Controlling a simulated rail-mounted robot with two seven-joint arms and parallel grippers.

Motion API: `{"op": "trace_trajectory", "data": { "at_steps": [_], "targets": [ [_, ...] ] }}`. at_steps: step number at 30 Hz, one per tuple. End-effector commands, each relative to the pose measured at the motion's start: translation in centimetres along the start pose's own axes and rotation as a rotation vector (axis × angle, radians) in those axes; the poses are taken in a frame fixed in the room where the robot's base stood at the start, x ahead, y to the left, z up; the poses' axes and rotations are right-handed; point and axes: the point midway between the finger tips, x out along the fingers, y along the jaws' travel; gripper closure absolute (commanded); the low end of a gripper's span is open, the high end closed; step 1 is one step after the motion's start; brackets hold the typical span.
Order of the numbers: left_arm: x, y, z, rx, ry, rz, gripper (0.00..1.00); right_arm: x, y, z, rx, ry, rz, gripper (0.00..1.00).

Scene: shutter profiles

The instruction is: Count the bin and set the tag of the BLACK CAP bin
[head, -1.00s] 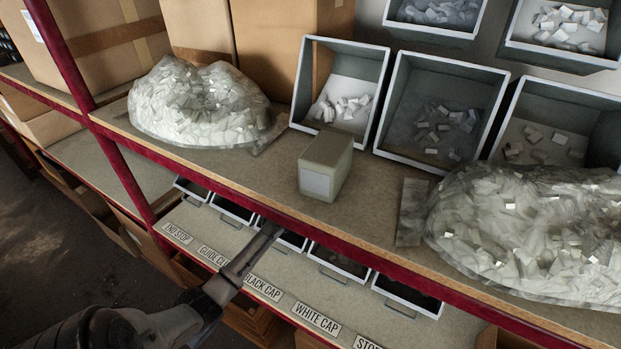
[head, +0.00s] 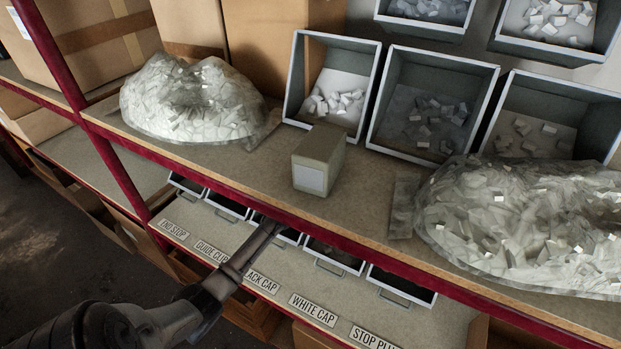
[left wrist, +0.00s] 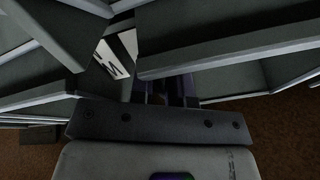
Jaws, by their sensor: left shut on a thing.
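The BLACK CAP label (head: 263,281) is on the lower shelf's front strip, its first letter covered by my left arm. The small bin (head: 290,236) behind that label stands in a row under the upper shelf. My left gripper (head: 268,226) reaches the front of this bin and is shut, apparently on its handle; the gripped part is hidden. In the left wrist view the gripper fingers (left wrist: 165,90) lie between grey bin walls. A white card (left wrist: 118,55) with dark lettering shows partly beside them. My right gripper is out of view.
A beige box (head: 320,162) stands on the upper shelf (head: 250,180) between two clear bags of pale parts, left (head: 195,100) and right (head: 520,225). Open grey bins (head: 333,85) stand behind. The red shelf edge (head: 340,236) overhangs the lower row. A red post (head: 60,75) rises at left.

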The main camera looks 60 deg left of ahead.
Motion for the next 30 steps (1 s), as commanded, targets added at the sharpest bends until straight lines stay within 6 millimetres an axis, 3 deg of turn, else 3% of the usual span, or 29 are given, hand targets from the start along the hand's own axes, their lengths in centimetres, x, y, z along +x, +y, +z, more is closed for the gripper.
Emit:
{"op": "trace_trajectory", "data": {
  "at_steps": [7, 8, 15, 24, 30],
  "targets": [
    [0.0, 0.0, 0.0, 0.003, 0.000, 0.001, 1.00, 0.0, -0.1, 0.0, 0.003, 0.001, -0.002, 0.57],
    [0.0, 0.0, 0.0, 0.003, 0.000, 0.001, 0.80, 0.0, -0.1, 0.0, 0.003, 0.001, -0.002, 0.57],
    [0.0, 0.0, 0.0, 0.002, 0.000, 0.000, 0.57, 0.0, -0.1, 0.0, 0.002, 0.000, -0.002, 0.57],
    [-0.3, 0.0, 0.0, 0.001, -0.001, 0.000, 0.57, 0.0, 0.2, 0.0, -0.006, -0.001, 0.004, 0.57],
    [-2.7, 0.1, 0.1, 0.001, -0.001, 0.002, 0.57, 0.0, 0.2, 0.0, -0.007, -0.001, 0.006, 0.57]
  ]
}}
